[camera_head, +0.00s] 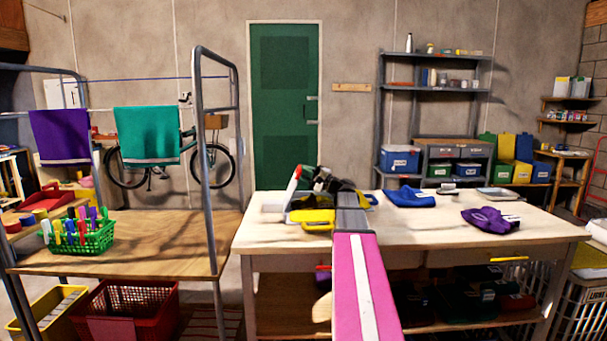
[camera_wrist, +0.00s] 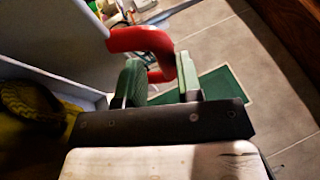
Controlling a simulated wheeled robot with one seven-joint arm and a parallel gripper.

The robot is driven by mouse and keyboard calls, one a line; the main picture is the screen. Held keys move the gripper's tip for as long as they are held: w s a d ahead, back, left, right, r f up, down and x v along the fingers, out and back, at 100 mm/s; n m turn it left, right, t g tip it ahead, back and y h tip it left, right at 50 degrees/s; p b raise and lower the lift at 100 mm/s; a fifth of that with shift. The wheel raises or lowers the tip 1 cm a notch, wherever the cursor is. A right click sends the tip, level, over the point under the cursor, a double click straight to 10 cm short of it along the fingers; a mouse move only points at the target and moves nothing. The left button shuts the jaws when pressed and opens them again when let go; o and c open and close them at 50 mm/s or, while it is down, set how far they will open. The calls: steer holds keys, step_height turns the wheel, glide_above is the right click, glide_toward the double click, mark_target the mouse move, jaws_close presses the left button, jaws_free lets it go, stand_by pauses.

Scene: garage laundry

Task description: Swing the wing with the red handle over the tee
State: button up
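The red handle (camera_head: 297,172) stands raised at the edge of a tilted pale wing (camera_head: 291,185) on the table. In the wrist view the red handle (camera_wrist: 140,40) curves between the two green fingers of my gripper (camera_wrist: 160,80), which appear closed on it. The grey wing (camera_wrist: 60,45) rises at the left of that view. A yellow tee (camera_head: 312,216) lies low beside the wing; yellow cloth also shows at the wrist view's left edge (camera_wrist: 25,105). My gripper (camera_head: 322,178) and arm hide much of the folding board.
The pale table (camera_head: 440,222) also holds a blue folded garment (camera_head: 408,197), a purple garment (camera_head: 488,218) and a grey tray (camera_head: 498,194). Bare tabletop lies between the garments.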

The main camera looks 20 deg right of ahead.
steer(key=v, duration=0.6)
steer(key=shift+s+d, duration=0.2)
steer(key=shift+f, duration=0.15)
